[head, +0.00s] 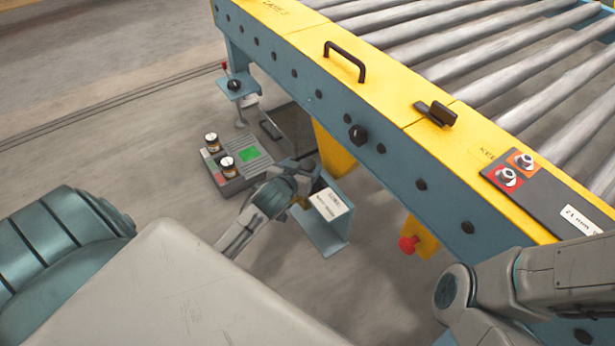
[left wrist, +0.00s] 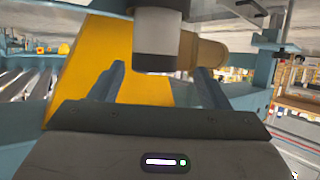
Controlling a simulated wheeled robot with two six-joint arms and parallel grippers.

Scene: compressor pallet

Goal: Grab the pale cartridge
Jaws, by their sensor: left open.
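In the left wrist view a pale, upright cylinder (left wrist: 157,33) with a darker lower band fits the pale cartridge. It hangs at the top middle, past my left gripper (left wrist: 160,82), in line with the gap between the fingers. The fingers are open and no contact shows. A tan cylinder (left wrist: 208,56) lies sideways behind it. In the head view my left gripper (head: 308,173) is beside the blue frame, at a bracket with a white label (head: 329,204). The cartridge cannot be made out there. My right arm shows at lower right, but its gripper does not.
A yellow and blue roller conveyor (head: 400,110) runs along the right, with a black handle (head: 345,60) on its edge. A red knob (head: 408,244) hangs below. The floor at upper left is clear.

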